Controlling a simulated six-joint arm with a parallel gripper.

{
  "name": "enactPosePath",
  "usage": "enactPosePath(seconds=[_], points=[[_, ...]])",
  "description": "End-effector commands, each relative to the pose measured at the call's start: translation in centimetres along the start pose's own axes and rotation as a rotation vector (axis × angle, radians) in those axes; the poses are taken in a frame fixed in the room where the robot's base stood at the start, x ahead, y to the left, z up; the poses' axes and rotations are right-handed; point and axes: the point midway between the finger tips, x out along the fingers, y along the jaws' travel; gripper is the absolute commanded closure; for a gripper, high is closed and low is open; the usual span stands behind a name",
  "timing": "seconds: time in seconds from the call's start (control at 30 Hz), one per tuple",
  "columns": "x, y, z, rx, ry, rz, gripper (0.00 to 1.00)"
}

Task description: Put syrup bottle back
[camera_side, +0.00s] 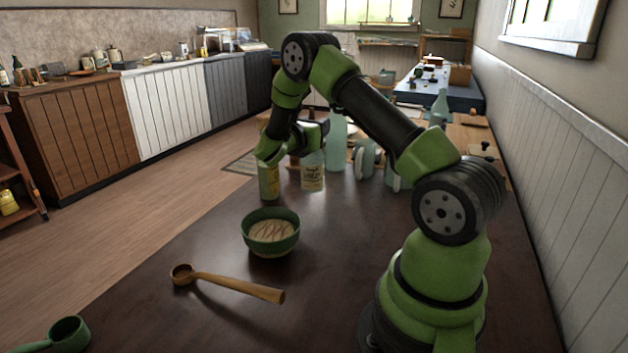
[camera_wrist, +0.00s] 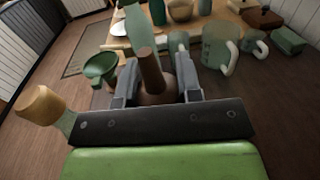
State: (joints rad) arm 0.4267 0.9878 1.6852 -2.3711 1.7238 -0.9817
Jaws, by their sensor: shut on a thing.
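In the wrist view, my gripper (camera_wrist: 152,92) is shut on a dark brown bottle, the syrup bottle (camera_wrist: 151,72), with its long neck standing up between the fingers. Its lower body is hidden by the gripper. A cork-topped green bottle (camera_wrist: 38,104) is close by on the left. In the side view, my wrist is over the far part of the dark table, near a yellow-green bottle (camera_side: 269,182) and a bottle with a cream label (camera_side: 313,178). My arm covers the gripping point there, so I cannot tell how high the brown bottle is.
A tall teal bottle (camera_wrist: 141,32), a green funnel-like cup (camera_wrist: 101,66) and mugs (camera_wrist: 219,50) stand beyond the gripper. A green bowl (camera_side: 271,240), a wooden spoon (camera_side: 226,284) and a green scoop (camera_side: 68,333) are on the nearer table.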

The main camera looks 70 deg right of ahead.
Motion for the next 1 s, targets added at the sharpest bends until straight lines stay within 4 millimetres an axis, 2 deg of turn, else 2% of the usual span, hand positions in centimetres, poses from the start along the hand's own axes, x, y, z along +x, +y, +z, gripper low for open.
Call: enactPosePath(seconds=[0.03, 0.1, 0.23, 0.47, 0.87, 0.9, 1.0], points=[[0.0, 0.0, -1.1, -0.003, 0.001, 0.0, 1.0], [-0.1, 0.0, -2.0, -0.001, 0.0, 0.0, 1.0], [-0.1, 0.0, -3.2, 0.001, 0.0, 0.001, 1.0], [-0.1, 0.0, -6.6, 0.001, 0.0, -0.001, 1.0], [-0.1, 0.0, -7.2, 0.004, 0.0, -0.001, 1.0], [-0.1, 0.0, -7.3, 0.003, 0.0, -0.001, 0.65], [-0.1, 0.0, -7.2, 0.003, 0.0, -0.001, 0.42]])
